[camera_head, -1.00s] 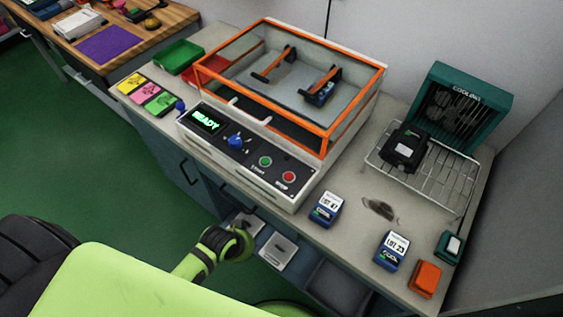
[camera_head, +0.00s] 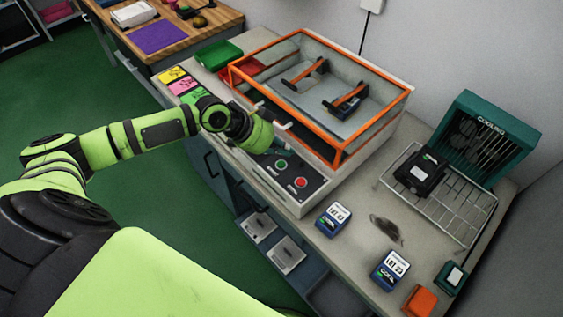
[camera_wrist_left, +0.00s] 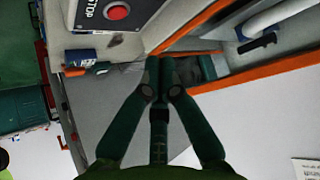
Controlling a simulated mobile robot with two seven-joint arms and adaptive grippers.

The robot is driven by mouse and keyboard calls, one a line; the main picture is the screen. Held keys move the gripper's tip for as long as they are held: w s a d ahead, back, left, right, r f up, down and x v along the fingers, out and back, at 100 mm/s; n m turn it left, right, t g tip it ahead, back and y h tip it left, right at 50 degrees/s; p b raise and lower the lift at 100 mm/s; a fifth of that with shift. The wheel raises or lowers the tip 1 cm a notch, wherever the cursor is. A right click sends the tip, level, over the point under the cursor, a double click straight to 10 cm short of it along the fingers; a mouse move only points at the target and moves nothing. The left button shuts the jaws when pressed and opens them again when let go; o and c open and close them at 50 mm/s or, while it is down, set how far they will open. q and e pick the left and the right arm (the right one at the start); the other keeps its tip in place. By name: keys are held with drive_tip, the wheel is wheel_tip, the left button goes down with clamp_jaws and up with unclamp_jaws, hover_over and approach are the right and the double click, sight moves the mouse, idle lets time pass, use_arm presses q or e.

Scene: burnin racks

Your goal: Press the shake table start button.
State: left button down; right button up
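The shake table (camera_head: 345,165) has an orange-rimmed open lid frame and a dark front panel. Its green start button (camera_head: 282,164) and red stop button (camera_head: 301,182) show on the panel. The red stop button also shows at the top of the left wrist view (camera_wrist_left: 118,11); the green one is not visible there. My left gripper (camera_head: 284,148) is over the panel, just behind the green button in the head view, and hides the display and knob. In the left wrist view its fingers (camera_wrist_left: 159,68) come together, empty. Contact with the panel cannot be told. My right gripper is out of view.
Two blue lot-labelled boxes (camera_head: 333,219) (camera_head: 390,269) and an orange block (camera_head: 420,302) stand on the bench to the right. A wire rack (camera_head: 455,205) holds a black device before a teal cooling fan (camera_head: 484,135). A green tray (camera_head: 218,54) is at the back left.

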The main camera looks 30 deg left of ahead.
use_arm(q)
drive_tip(key=shift+t, duration=0.3)
drive_tip(key=w+a+r, duration=0.1)
drive_tip(key=a+r, duration=0.1)
drive_tip(key=a, duration=0.1)
drive_tip(key=shift+w+r, duration=0.2)
drive_tip(key=shift+w, duration=0.2)
drive_tip(key=shift+f, duration=0.1)
drive_tip(key=b, duration=0.7)
hover_over(278, 163)
wheel_tip(278, 163, down, 8)
drive_tip(key=shift+r, duration=0.25)
drive_tip(key=shift+f, duration=0.6)
drive_tip(key=shift+f+b, duration=0.4)
drive_tip(key=shift+b, duration=0.05)
